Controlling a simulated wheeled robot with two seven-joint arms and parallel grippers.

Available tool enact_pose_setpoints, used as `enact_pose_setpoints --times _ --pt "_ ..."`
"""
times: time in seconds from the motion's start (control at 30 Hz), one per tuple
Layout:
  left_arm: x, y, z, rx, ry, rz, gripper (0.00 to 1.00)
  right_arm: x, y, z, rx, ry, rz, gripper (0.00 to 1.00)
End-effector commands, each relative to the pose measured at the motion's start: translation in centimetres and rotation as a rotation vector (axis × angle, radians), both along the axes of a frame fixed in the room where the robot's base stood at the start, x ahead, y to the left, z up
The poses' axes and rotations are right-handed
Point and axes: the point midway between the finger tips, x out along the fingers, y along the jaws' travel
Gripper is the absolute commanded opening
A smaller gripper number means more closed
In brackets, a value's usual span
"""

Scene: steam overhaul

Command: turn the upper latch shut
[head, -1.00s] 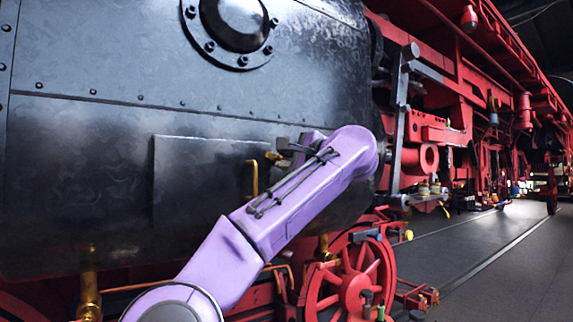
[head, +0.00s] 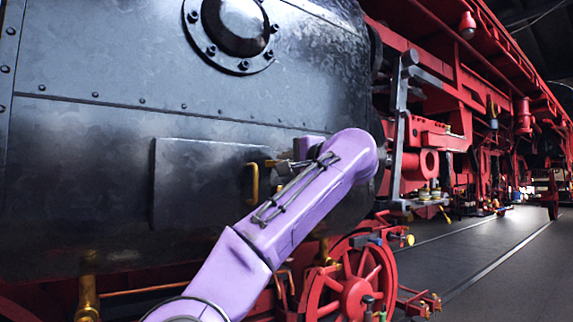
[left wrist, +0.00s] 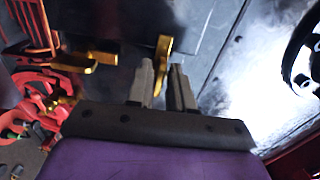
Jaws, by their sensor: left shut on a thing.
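The upper latch (head: 270,163) is a small brass piece at the upper right edge of the dark hatch panel (head: 195,190). In the left wrist view the latch (left wrist: 163,48) is a brass bar reaching down to my fingers. My left gripper (head: 284,163) is at the latch in the head view, partly hidden by its own purple arm. In the left wrist view its two grey fingers (left wrist: 164,88) are shut on the latch's near end, with a narrow gap between them. My right gripper is in neither current view.
A brass handle (head: 252,183) stands out from the panel beside the latch; it also shows in the left wrist view (left wrist: 75,63). A bolted round cover (head: 238,22) is above. A red wheel (head: 352,285) and pipework lie below my arm. Open floor (head: 490,255) lies at right.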

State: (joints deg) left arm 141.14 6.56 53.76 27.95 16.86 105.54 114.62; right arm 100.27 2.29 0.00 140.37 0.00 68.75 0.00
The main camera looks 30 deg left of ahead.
Motion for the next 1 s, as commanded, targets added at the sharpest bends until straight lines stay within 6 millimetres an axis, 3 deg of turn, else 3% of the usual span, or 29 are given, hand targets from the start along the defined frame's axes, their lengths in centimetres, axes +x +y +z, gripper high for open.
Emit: enact_pose_setpoints --times 0.2,0.23,0.27,0.6,1.0 --pt "-0.1 0.0 0.3 0.008 -0.002 0.0 0.0 0.0 0.0 0.1 0.0 0.0 0.0 0.0" --pt "-0.1 0.0 0.3 0.008 -0.002 0.001 0.31 0.0 0.0 0.1 0.0 0.0 0.0 0.0" --pt "-0.1 0.0 0.3 0.007 -0.002 0.001 0.34 0.0 0.0 0.1 0.0 0.0 0.0 0.0" --pt "-0.3 -0.6 0.1 0.005 -0.001 -0.001 0.34 0.0 0.0 -0.2 0.0 0.0 0.0 0.0" --pt "-3.4 -8.5 0.1 0.007 -0.002 0.0 0.34 0.0 0.0 -1.6 0.0 0.0 0.0 0.0"
